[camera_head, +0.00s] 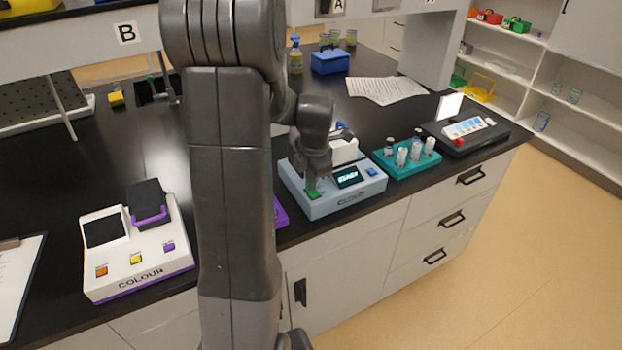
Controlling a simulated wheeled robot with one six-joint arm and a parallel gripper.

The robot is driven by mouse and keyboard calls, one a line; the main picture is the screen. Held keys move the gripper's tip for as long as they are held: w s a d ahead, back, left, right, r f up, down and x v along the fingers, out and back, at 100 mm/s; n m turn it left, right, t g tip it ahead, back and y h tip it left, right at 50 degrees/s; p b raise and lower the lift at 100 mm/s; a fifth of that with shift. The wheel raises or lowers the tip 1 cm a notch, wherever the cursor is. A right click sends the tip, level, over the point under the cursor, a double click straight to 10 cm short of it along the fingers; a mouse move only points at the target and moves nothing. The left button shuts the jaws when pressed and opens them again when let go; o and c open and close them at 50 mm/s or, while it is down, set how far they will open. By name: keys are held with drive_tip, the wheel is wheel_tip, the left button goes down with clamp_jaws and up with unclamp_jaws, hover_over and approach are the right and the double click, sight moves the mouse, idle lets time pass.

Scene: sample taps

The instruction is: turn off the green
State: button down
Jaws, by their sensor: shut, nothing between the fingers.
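A light blue-grey instrument (345,203) stands on the black bench, with a dark lit display (347,178) and a blue button (372,172). A green button (313,195) sits at its front left corner. My gripper (314,184) is shut and empty, pointing down just above or at the green button. I cannot tell if it touches. A small green-topped fitting (150,79) shows by the dark sink at the back left, under the B sign. It is too small to tell its position.
A white COLOUR instrument (140,262) with orange, yellow and purple buttons stands at the front left. A teal rack (407,171) of vials and a black instrument (497,131) stand to the right. My arm hides the bench's middle and most of a purple item (280,214).

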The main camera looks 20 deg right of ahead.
drive_tip(key=shift+f, duration=0.1)
drive_tip(key=shift+f+b, duration=0.2)
drive_tip(key=shift+b, duration=0.25)
drive_tip(key=shift+s, duration=0.8)
drive_tip(key=shift+r, duration=0.15)
